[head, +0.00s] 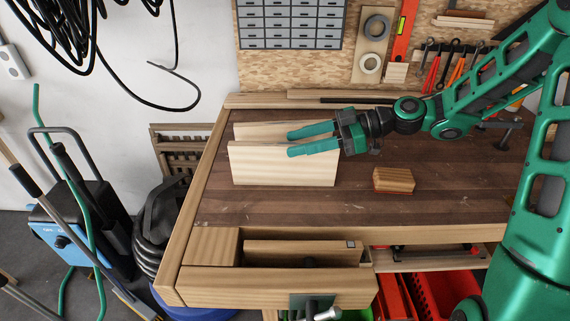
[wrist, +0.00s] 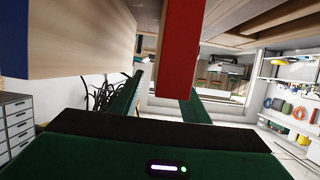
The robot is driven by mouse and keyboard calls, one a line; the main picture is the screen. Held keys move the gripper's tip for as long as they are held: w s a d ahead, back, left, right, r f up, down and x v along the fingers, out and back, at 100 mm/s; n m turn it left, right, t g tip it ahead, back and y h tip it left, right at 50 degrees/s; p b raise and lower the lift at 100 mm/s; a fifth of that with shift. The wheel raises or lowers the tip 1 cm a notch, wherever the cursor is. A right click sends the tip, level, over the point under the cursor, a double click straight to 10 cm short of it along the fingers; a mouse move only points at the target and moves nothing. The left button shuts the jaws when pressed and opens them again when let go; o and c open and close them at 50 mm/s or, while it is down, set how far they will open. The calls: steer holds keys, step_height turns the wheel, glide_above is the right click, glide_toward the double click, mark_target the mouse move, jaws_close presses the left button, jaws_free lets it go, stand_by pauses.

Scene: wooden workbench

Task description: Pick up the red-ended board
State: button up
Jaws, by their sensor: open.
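Two pale boards stand on edge on the workbench: a front board (head: 282,165) and a rear board (head: 262,131). Their coloured ends do not show in the head view. In the wrist view, the red-ended board (wrist: 181,50) shows its red end close ahead, mostly between my fingers' lines. A blue-ended board (wrist: 80,38) fills the upper left, its blue end at the edge. My gripper (head: 312,139) is open at the boards' right ends, fingers pointing left near their top edges. Contact cannot be told; I cannot match colours to front or rear.
A small wooden block with a red underside (head: 394,179) lies right of the boards. Bare bench top (head: 290,207) lies in front of the boards. A pegboard with tools (head: 345,75) stands behind.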

steer(key=shift+x, duration=1.1)
jaws_close()
stand_by(0.6)
